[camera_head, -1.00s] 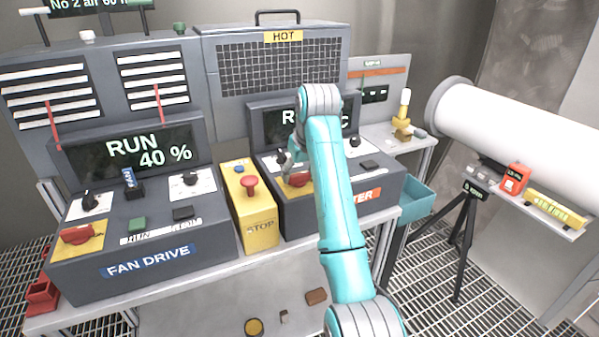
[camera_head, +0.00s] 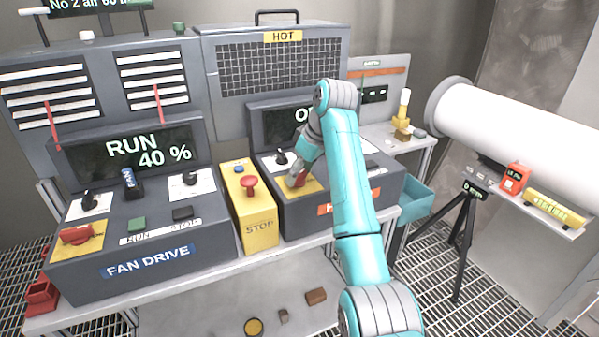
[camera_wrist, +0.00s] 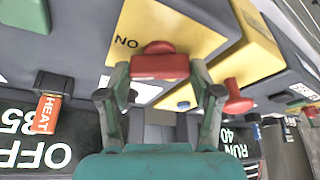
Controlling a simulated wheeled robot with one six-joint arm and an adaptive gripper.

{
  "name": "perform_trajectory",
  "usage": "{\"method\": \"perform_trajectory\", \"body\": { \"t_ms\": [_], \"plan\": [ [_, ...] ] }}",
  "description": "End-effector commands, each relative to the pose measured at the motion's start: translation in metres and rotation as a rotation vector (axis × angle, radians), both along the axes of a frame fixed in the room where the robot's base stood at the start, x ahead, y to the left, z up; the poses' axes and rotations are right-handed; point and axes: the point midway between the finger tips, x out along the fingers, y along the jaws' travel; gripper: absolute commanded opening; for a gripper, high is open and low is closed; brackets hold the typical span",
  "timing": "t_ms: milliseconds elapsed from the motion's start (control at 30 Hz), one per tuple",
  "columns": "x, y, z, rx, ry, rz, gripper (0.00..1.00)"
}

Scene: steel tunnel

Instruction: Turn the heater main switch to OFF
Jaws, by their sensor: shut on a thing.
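The heater main switch is a red rotary handle on a yellow plate (camera_head: 306,188). In the head view the red handle (camera_head: 297,181) is partly hidden by my gripper (camera_head: 300,172). In the wrist view the red handle (camera_wrist: 158,66) lies crosswise between my two fingertips (camera_wrist: 160,70), which are shut on its ends. The lettering ON shows upside down on the yellow plate (camera_wrist: 180,30). The heater display (camera_wrist: 38,140) reads OFF, with 35 beside it. In the head view my arm covers much of that display (camera_head: 285,125).
The yellow STOP box (camera_head: 255,220) with its red button (camera_head: 249,183) stands left of the heater panel. The fan drive panel (camera_head: 140,225), display RUN 40 %, is farther left. A black knob (camera_head: 281,157) sits close behind the switch. A white cylinder (camera_head: 520,135) is at right.

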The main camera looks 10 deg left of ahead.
Motion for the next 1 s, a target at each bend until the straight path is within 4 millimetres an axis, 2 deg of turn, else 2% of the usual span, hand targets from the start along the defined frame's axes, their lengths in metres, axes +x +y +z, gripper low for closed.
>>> {"method": "perform_trajectory", "body": {
  "t_ms": [700,1000],
  "plan": [
    [0.0031,-0.0008,-0.0004,-0.001,0.005,0.678,0.3],
    [0.0039,-0.0004,-0.0003,0.0,0.004,0.904,0.3]
  ]
}}
